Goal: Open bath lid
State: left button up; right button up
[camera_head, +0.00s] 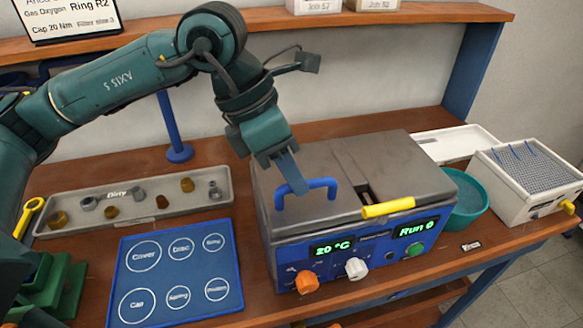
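The bath (330,245) is a grey box with a blue front panel, standing on the wooden bench. Its grey metal lid (335,160) lies flat and closed on top. A blue handle (322,183) stands up at the lid's front left. My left gripper (294,180) points down at this handle, and its fingertips overlap the handle's bar in the picture. The fingers show nearly edge-on, so I cannot tell whether they are open, shut or touching the bar. My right gripper is out of view.
A yellow bar (388,207) sits at the lid's front right, beside a slot. A teal bowl (468,205) and a white mesh-topped box (525,180) stand right of the bath. A parts tray (75,208) and a blue circle-marked mat (215,262) lie left. A shelf runs behind.

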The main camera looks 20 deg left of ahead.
pick_arm(q)
grip_shut()
jog(key=shift+w+r, duration=0.1)
jog(key=shift+r, duration=0.05)
